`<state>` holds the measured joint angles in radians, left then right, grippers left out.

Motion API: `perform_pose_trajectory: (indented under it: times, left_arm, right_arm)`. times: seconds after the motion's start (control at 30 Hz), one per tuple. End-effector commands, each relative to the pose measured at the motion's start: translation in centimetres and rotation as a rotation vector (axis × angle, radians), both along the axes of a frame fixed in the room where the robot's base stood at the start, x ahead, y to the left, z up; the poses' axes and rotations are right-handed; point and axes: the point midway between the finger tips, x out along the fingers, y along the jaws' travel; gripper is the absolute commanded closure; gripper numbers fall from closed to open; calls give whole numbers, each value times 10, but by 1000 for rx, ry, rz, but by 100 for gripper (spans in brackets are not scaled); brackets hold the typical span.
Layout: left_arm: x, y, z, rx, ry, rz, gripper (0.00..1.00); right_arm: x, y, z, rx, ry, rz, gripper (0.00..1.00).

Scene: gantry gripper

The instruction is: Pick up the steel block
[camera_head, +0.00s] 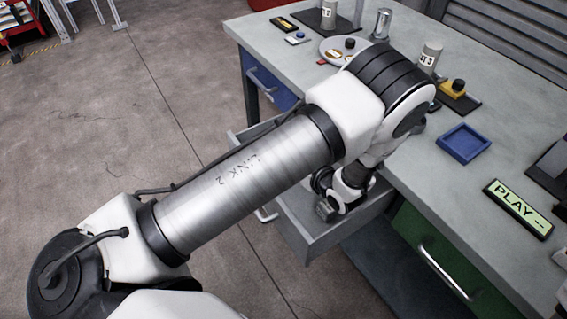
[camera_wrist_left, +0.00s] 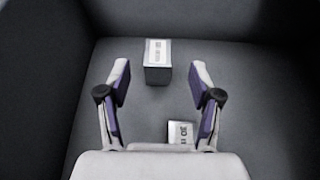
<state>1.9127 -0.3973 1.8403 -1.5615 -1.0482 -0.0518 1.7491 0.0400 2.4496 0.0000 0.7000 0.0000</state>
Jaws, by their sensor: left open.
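My left gripper (camera_wrist_left: 161,78) is open, pointing down into the open drawer (camera_head: 318,238), with its two purple-padded fingers spread apart. In the left wrist view, a block (camera_wrist_left: 157,62) with a pale labelled top and dark side stands on the drawer floor, just beyond and between the fingertips. A second, pale labelled block (camera_wrist_left: 181,131) lies nearer the palm, beside the right finger and partly hidden by the gripper body. I cannot tell for sure which is the steel block. In the head view my left arm hides much of the drawer. My right gripper is not in view.
The drawer's dark walls (camera_wrist_left: 278,100) surround the gripper. Another drawer front (camera_head: 440,262) is green.

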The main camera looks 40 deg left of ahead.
Motion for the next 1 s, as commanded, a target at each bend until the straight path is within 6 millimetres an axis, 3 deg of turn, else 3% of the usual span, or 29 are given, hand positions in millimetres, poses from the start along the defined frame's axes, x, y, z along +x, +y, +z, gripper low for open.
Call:
perform_pose_trajectory:
  times: [0.03,0.1,0.43,0.67,0.7,0.87,0.9,1.0]
  left_arm:
    - [0,2,-8,1,-2,1,35]
    - [0,4,-6,1,-1,1,35]
    - [16,44,-20,-3,2,4,35]
    - [18,49,-21,1,1,1,35]
    - [18,49,-21,1,1,1,39]
    - [18,49,-21,0,0,1,96]
    - [18,49,-21,0,0,1,100]
    - [18,49,-20,0,0,1,100]
  right_arm:
    - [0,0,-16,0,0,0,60]
    - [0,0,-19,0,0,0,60]
    - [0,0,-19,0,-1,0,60]
    - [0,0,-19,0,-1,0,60]
    - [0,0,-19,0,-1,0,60]
    - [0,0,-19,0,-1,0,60]
    - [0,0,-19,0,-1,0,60]
    - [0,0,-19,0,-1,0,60]
